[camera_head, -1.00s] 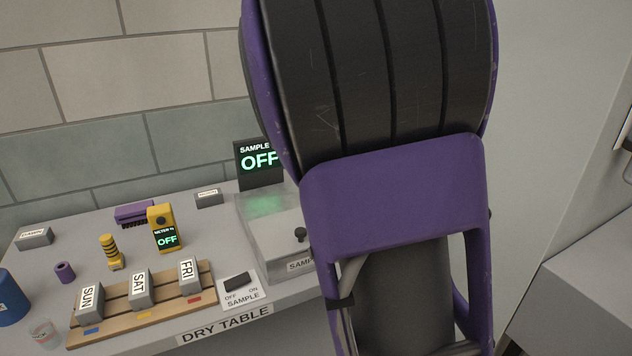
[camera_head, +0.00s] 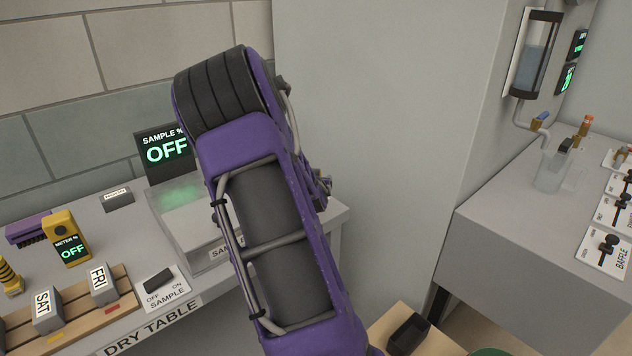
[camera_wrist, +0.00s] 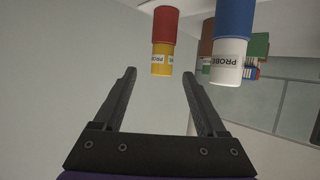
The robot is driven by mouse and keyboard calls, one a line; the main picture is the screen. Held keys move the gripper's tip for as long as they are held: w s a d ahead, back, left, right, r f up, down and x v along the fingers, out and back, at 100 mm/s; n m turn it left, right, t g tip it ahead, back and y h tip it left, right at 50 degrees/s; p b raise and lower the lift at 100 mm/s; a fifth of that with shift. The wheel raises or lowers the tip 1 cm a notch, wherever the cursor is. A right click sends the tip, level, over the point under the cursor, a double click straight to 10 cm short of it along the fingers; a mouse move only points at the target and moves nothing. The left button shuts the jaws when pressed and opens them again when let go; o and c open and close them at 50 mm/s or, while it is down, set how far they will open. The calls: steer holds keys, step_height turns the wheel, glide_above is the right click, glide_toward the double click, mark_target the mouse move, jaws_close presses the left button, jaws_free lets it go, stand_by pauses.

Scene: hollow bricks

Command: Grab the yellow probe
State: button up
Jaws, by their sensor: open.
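The yellow probe (camera_wrist: 161,60) has a yellow body with a red end and a label. In the wrist view it appears ahead of my gripper (camera_wrist: 158,75), between the lines of the two fingers and just beyond their tips. My gripper is open, with nothing held between its fingers. A second probe, white with a blue end (camera_wrist: 229,55), appears to the right of the yellow one, beyond the right finger. In the head view I see my purple arm, but not my gripper or the probe being faced.
A dry table (camera_head: 155,332) at left holds a yellow meter (camera_head: 66,241), labelled day blocks (camera_head: 103,283) and a sample display (camera_head: 166,151) reading OFF. At right, a grey bench (camera_head: 545,240) carries a clear beaker (camera_head: 551,171) and black-knobbed controls (camera_head: 608,243). A pale wall stands between.

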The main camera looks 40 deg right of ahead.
steer(key=x, duration=0.9)
steer(key=shift+a+f, duration=0.2)
steer(key=shift+f, duration=0.1)
jaws_close()
